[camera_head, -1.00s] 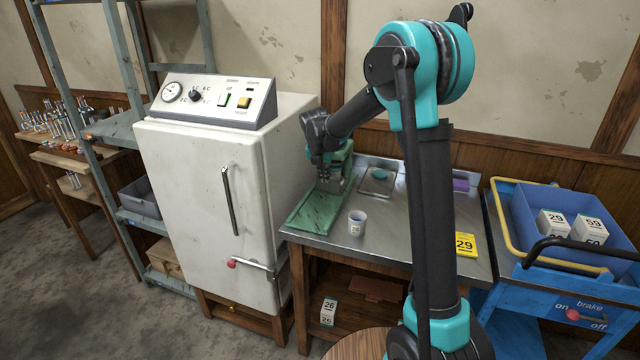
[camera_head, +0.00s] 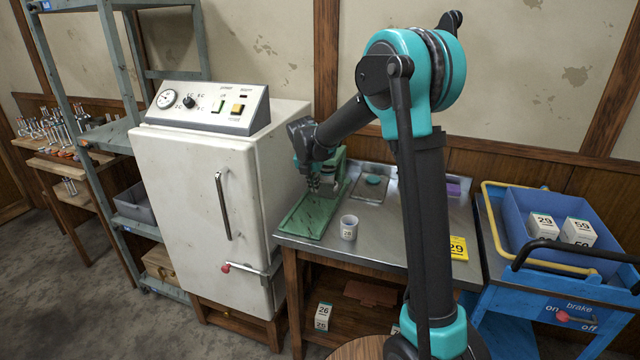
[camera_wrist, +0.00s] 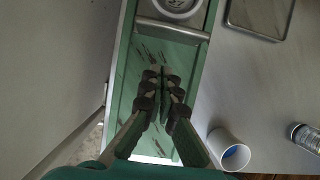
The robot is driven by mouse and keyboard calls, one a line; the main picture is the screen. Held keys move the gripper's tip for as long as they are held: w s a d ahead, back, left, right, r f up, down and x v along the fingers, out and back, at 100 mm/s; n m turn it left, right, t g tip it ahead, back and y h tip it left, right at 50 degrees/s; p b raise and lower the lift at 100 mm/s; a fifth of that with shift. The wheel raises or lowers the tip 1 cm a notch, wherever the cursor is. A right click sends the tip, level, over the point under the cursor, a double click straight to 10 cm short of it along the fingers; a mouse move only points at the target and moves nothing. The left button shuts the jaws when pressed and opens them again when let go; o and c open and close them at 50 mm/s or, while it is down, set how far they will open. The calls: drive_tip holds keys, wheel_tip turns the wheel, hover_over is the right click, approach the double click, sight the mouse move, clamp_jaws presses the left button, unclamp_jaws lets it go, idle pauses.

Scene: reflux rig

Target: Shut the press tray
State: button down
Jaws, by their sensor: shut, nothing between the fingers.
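The green press (camera_head: 334,170) stands on the metal bench beside the white cabinet. Its long green tray (camera_head: 306,218) reaches toward the bench's front edge. In the wrist view, the tray (camera_wrist: 128,92) lies under my gripper, with a grey metal bar (camera_wrist: 172,31) across it and a round white piece marked 27 (camera_wrist: 178,7) beyond the bar. My gripper (camera_head: 314,186) is shut and empty, low over the tray. Its fingertips (camera_wrist: 162,78) also show in the wrist view, on the near side of the bar. I cannot tell whether they touch the tray.
A white cup (camera_head: 349,228) stands just right of the tray. The white cabinet (camera_head: 195,185) closes off the left side. A flat plate (camera_head: 371,187) and a yellow card (camera_head: 457,248) marked 29 lie on the bench (camera_head: 390,225). A blue cart (camera_head: 590,290) stands at right.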

drive_tip(key=v, duration=1)
drive_tip(key=shift+d, duration=0.1)
drive_tip(key=s+d+f+m, duration=0.3)
drive_tip(key=s+d+m, duration=0.3)
drive_tip(key=s+m, duration=0.1)
drive_tip(key=s+d+f+m, duration=0.4)
drive_tip(key=s+d+m, duration=0.2)
drive_tip(key=s+m, duration=0.1)
drive_tip(key=s+d+f+m+y, duration=0.1)
drive_tip(key=s+d+f+m, duration=0.2)
drive_tip(key=s+d+m, duration=0.3)
drive_tip(key=shift+s+f+m, duration=0.15)
drive_tip(key=shift+s+m, duration=0.55)
drive_tip(key=shift+m, duration=0.5)
drive_tip(key=s+d+f+m, duration=0.3)
drive_tip(key=s+f+m, duration=0.3)
drive_tip(key=s+m, duration=0.3)
drive_tip(key=shift+s+m+y, duration=0.3)
drive_tip(key=shift+s, duration=0.35)
